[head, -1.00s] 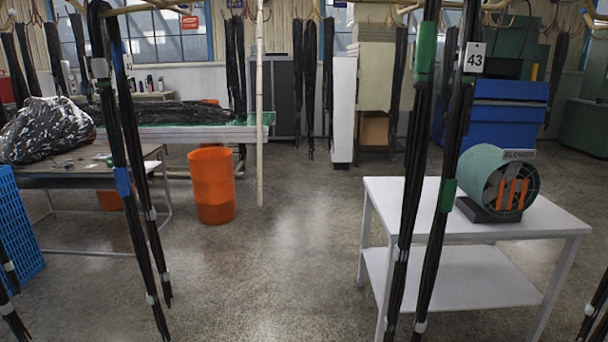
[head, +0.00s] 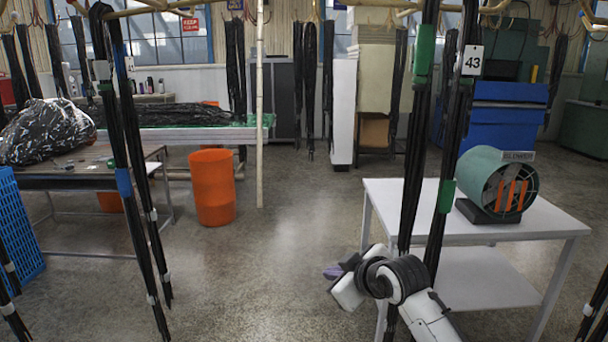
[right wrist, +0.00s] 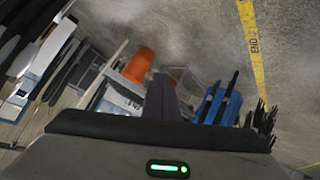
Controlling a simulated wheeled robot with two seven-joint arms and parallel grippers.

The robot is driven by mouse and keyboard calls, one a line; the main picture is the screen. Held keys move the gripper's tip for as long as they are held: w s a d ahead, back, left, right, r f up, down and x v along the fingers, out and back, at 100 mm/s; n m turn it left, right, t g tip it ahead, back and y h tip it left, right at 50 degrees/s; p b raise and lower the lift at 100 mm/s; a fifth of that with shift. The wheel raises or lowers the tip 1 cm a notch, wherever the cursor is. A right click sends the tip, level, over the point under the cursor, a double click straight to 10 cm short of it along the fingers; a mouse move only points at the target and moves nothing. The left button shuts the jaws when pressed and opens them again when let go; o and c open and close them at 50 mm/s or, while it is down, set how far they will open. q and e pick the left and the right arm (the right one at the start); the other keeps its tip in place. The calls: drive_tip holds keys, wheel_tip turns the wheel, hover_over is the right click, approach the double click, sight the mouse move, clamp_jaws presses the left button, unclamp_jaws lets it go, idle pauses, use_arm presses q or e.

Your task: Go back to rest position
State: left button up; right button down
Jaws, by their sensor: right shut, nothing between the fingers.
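My right gripper (head: 332,272) shows low in the head view, pointing left, with my right forearm coming in from the bottom right. Its purple-grey fingers are together and empty; they also show shut in the right wrist view (right wrist: 161,97). The right arm covers the lower part of a black hose bundle (head: 412,160) that hangs by the tag 43 (head: 473,60); I cannot tell whether they touch. The gripper lies just left of that bundle. My left gripper is not in view.
Another hose bundle (head: 128,180) hangs at left. A white table (head: 520,235) with a green blower (head: 490,180) stands at right, close behind my right arm. An orange bin (head: 212,188) stands further back. The floor between the bundles is clear.

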drive_tip(key=s+d+f+m+g+h, duration=0.1)
drive_tip(key=s+d+f+m, duration=0.2)
drive_tip(key=s+f, duration=0.95)
drive_tip(key=s+d+f+m, duration=0.3)
drive_tip(key=s+d+f, duration=0.1)
drive_tip(key=s+f, duration=0.9)
drive_tip(key=s+d+f+m+h, duration=0.1)
drive_tip(key=s+d+f+m, duration=0.1)
drive_tip(key=s, duration=1.1)
wheel_tip(320, 180, down, 2)
drive_tip(key=shift+s+d+f+g, duration=0.2)
drive_tip(key=shift+s+d+g, duration=0.15)
drive_tip(key=shift+d, duration=0.35)
